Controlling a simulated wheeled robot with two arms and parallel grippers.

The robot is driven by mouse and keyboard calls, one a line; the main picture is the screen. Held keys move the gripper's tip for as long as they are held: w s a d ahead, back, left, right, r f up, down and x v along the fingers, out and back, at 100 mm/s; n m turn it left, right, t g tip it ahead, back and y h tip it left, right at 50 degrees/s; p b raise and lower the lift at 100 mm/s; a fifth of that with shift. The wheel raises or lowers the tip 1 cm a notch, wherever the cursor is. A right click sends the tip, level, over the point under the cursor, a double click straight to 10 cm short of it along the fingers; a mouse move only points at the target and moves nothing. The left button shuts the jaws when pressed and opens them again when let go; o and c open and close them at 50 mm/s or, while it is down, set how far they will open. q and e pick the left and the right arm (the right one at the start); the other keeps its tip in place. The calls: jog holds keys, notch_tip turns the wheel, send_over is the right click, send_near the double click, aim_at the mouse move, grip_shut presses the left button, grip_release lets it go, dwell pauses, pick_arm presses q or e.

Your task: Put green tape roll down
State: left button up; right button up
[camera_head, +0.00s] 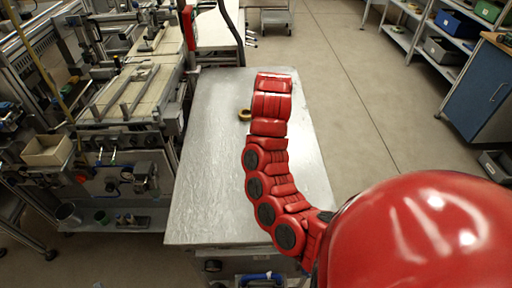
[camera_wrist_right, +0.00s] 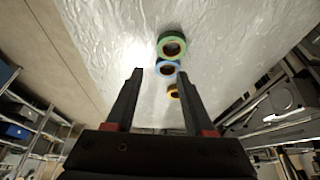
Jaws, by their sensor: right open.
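In the right wrist view a green tape roll (camera_wrist_right: 168,34) rests on the shiny silver table top. A blue tape roll (camera_wrist_right: 157,66) is close beside it, and a yellow tape roll (camera_wrist_right: 171,92) is nearer the gripper base in the picture. My right gripper (camera_wrist_right: 160,72) is open, with nothing held between its fingers; the green roll shows beyond the fingertips. In the head view only one yellowish roll (camera_head: 244,115) shows, left of my red right arm. The arm hides the green and blue rolls and the right gripper there. My left gripper is not in view.
The silver table (camera_head: 205,150) is bare on its left side. A workbench with machinery (camera_head: 125,105) stands along its left. Open floor (camera_head: 345,75) lies to the right, with shelves and a blue cabinet (camera_head: 485,90) beyond.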

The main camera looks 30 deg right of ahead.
jog(key=p+x, duration=0.2)
jog(key=x, duration=0.6)
jog(key=shift+w+d+f, duration=0.1)
jog(key=shift+d+f, duration=0.05)
jog(key=shift+f, duration=0.15)
jog(key=shift+w+d+f, duration=0.1)
jog(key=shift+w+f, duration=0.05)
jog(key=shift+f, duration=0.2)
jog(key=shift+p+x, duration=0.8)
jog(key=shift+a+p+x, duration=0.2)
jog(key=shift+p+x, duration=0.1)
jog(key=shift+x, duration=1.5)
jog(key=shift+d, duration=0.1)
grip_shut()
